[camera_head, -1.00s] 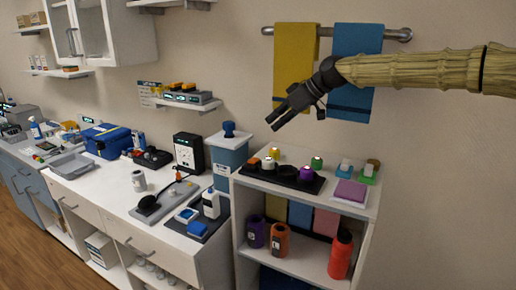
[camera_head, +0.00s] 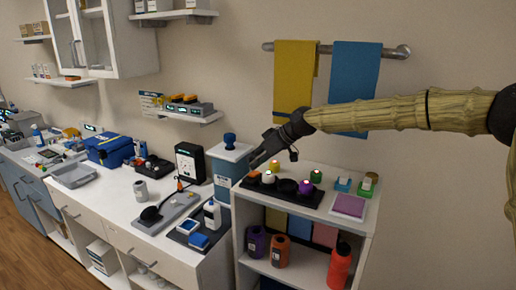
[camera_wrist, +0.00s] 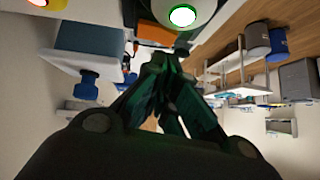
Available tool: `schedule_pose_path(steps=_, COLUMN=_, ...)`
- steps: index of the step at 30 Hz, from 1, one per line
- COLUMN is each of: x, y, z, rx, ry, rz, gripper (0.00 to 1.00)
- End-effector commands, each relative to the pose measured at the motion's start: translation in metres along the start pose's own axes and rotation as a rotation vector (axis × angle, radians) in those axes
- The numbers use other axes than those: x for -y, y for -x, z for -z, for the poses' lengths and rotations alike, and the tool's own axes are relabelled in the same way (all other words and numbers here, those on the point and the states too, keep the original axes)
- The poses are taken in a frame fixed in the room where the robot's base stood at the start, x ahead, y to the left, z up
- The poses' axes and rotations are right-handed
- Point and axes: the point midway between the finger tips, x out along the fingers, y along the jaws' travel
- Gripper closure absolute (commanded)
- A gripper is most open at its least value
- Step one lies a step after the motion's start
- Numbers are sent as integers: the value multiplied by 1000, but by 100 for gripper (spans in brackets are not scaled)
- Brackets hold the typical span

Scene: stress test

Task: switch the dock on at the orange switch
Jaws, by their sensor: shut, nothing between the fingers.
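The orange switch (camera_head: 254,174) sits at the left end of a black dock board (camera_head: 282,197) on top of the white shelf unit. White (camera_head: 268,177), yellow (camera_head: 274,167), purple (camera_head: 306,187) and green (camera_head: 317,176) knobs stand near it. My gripper (camera_head: 254,163) is shut and empty, its tips pointing down-left just above the orange switch. In the wrist view, the fingertips (camera_wrist: 158,62) are close to an orange block (camera_wrist: 156,33), beside a pale knob with a lit green top (camera_wrist: 182,15). I cannot tell whether the tips touch the orange block.
A blue-grey bin with a white lid and blue knob (camera_head: 230,140) stands close left of the fingers. A pink pad (camera_head: 348,206) and small blue and green blocks are on the shelf top's right. Towels (camera_head: 355,80) hang on a rail behind my arm.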

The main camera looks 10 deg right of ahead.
Motion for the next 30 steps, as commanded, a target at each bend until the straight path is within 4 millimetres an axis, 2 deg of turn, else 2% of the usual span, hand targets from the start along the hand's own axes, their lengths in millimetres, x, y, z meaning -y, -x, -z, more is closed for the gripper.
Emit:
schedule_pose_path(steps=6, x=0, y=-8, z=-9, rx=0, ry=-1, rz=0, gripper=100)
schedule_pose_path(steps=30, x=2, y=-14, z=-14, rx=0, ry=46, rz=-46, gripper=100)
